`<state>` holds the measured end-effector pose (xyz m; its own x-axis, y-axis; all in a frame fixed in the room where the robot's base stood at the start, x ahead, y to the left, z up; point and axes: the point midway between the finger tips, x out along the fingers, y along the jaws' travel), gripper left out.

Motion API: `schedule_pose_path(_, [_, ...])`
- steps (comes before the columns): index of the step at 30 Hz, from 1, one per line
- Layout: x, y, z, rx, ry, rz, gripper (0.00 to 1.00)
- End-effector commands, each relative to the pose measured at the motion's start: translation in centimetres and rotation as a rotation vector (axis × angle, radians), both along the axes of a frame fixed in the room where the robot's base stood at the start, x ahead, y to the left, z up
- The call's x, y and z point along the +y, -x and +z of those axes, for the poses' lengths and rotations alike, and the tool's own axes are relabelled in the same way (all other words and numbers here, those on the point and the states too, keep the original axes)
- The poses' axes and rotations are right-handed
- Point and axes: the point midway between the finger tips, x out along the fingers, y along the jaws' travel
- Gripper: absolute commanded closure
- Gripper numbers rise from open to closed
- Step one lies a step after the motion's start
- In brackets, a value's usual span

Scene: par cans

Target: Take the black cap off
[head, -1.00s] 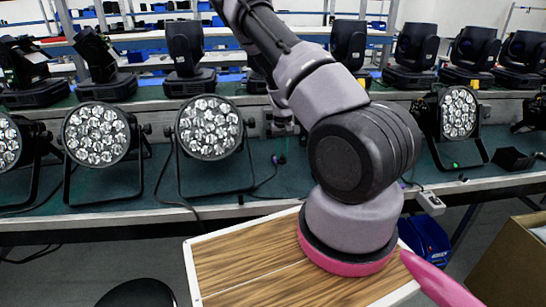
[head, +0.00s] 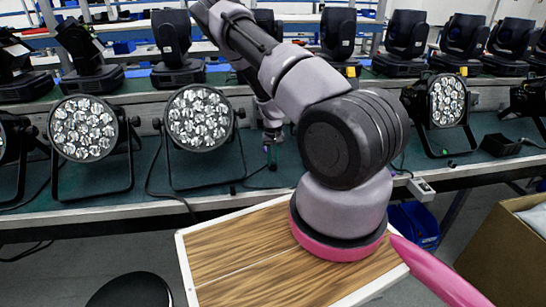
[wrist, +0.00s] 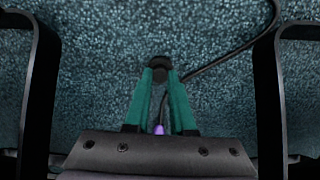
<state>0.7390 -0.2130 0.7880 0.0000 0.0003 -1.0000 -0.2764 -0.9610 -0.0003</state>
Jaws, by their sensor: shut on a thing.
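The black cap (wrist: 159,62) shows in the wrist view as a small dark round piece at my fingertips. My gripper (wrist: 159,76) has two teal fingers that lean together and are shut on it. The fingers hide part of the cap. A small purple spot shows between the finger bases. In the head view my gripper (head: 271,163) points down at the green bench top, between a par can and my forearm. The cap is too small to make out there.
A par can (head: 198,118) stands left of my gripper on the bench (head: 300,172), another (head: 83,128) farther left, and one (head: 446,102) to the right. Dark bracket arms flank my gripper in the wrist view. A black cable (wrist: 225,58) runs close by.

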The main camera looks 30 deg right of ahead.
Motion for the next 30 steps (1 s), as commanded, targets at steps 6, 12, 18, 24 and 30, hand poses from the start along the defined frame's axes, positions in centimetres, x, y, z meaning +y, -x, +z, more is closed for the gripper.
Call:
schedule_pose_path(6, [0.0,0.0,-0.1,0.000,0.000,0.000,1.00])
schedule_pose_path(12, [0.0,0.0,-0.1,0.000,0.000,0.000,0.42])
schedule_pose_path(18, [0.0,0.0,-0.1,0.000,0.000,0.000,0.42])
schedule_pose_path(24, [0.0,-0.1,0.8,-0.002,0.001,0.001,0.42])
schedule_pose_path(30, [0.0,-0.2,4.5,-0.005,0.000,0.001,0.42])
